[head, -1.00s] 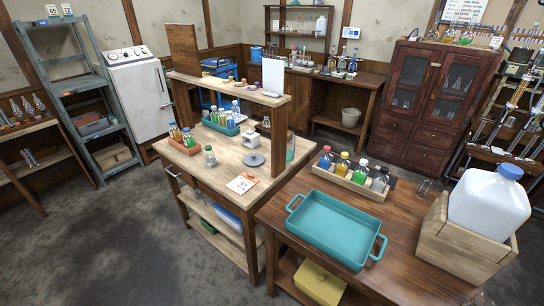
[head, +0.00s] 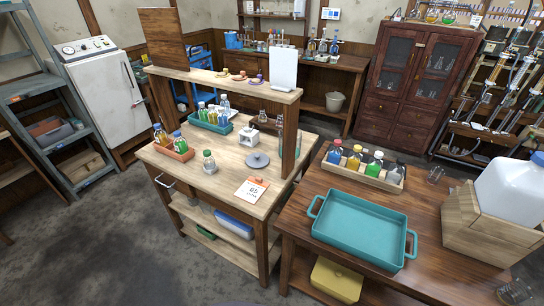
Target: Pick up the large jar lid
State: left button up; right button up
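A round grey disc with a small raised knob (head: 257,160), which looks like the large jar lid, lies flat on the pale wooden bench. It is right of centre on the bench, in front of a small white block-shaped stand (head: 249,137) and behind a card with an orange strip (head: 252,189). A tall clear glass vessel (head: 282,140) stands partly hidden behind the shelf post. Neither of my grippers shows in the head view.
A small capped jar (head: 209,162) and an orange tray of bottles (head: 174,149) stand left of the disc. The raised shelf (head: 220,83) and its post (head: 291,132) overhang the bench. A teal tray (head: 360,228) sits on the darker table at right.

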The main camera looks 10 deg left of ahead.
aim_at(256, 160)
jog(key=i+j+z, duration=0.1)
jog(key=j+z, duration=0.2)
jog(key=j, duration=0.35)
jog(key=i+j+z, duration=0.1)
jog(key=j+z, duration=0.2)
jog(key=j, duration=0.35)
